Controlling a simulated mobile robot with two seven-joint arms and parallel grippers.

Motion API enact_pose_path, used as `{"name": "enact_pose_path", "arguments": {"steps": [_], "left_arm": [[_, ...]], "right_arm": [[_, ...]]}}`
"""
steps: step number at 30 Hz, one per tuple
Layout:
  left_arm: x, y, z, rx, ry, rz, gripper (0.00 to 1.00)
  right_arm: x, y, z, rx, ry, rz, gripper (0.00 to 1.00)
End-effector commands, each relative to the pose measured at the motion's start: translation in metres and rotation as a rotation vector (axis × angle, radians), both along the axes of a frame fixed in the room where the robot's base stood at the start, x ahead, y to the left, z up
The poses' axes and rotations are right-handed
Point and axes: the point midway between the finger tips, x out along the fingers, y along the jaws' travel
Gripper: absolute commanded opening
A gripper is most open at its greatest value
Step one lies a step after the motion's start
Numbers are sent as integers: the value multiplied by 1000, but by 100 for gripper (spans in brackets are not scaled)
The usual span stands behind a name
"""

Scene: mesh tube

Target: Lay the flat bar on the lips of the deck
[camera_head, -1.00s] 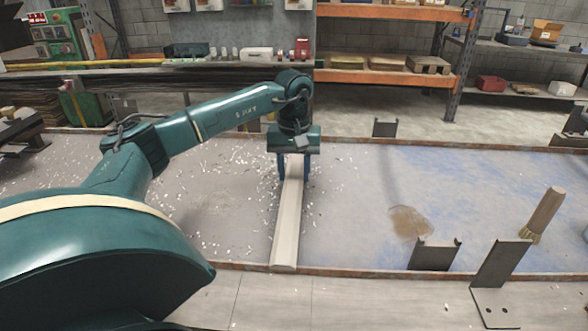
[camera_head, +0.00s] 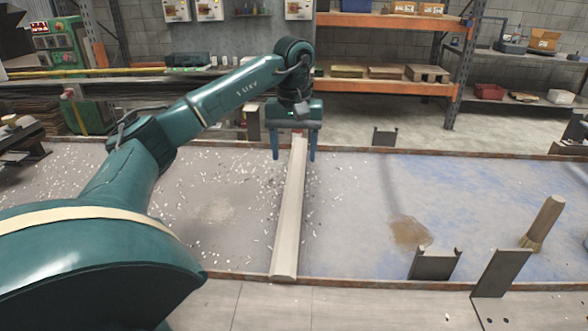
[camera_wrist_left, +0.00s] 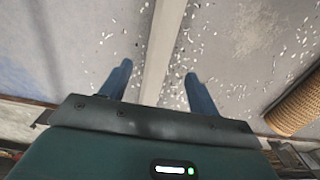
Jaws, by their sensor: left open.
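The flat bar (camera_head: 289,215) is a long pale strip lying across the grey deck (camera_head: 350,220). Its near end overlaps the deck's front lip (camera_head: 400,285). Its far end reaches the region of the back lip (camera_head: 420,150), where my gripper partly covers it. My left gripper (camera_head: 294,156) is above the far part of the bar, fingers open with one on each side and a gap to the bar. In the left wrist view the bar (camera_wrist_left: 164,45) runs between the spread fingers (camera_wrist_left: 158,85). My right gripper is not in view.
Upright metal brackets stand at the front right (camera_head: 435,264) and at the back (camera_head: 384,137). A wooden-handled brush (camera_head: 543,222) stands at the right. White chips litter the deck around the bar. The blue-stained right part is mostly clear.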

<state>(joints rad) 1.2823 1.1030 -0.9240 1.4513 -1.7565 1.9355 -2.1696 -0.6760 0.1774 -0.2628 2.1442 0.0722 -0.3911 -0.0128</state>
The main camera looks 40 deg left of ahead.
Motion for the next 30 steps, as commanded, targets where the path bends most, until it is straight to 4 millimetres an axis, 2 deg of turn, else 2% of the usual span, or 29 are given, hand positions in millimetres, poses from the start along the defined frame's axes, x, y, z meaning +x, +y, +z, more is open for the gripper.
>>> {"name": "enact_pose_path", "arguments": {"steps": [1,4,9,30], "left_arm": [[1,-1,12,-1,-5,-1,61],[1,0,29,-1,-3,-1,61],[0,0,42,-1,0,-1,61],[0,0,43,-1,1,0,61]], "right_arm": [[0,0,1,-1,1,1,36],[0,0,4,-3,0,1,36],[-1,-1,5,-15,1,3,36],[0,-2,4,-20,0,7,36]]}}
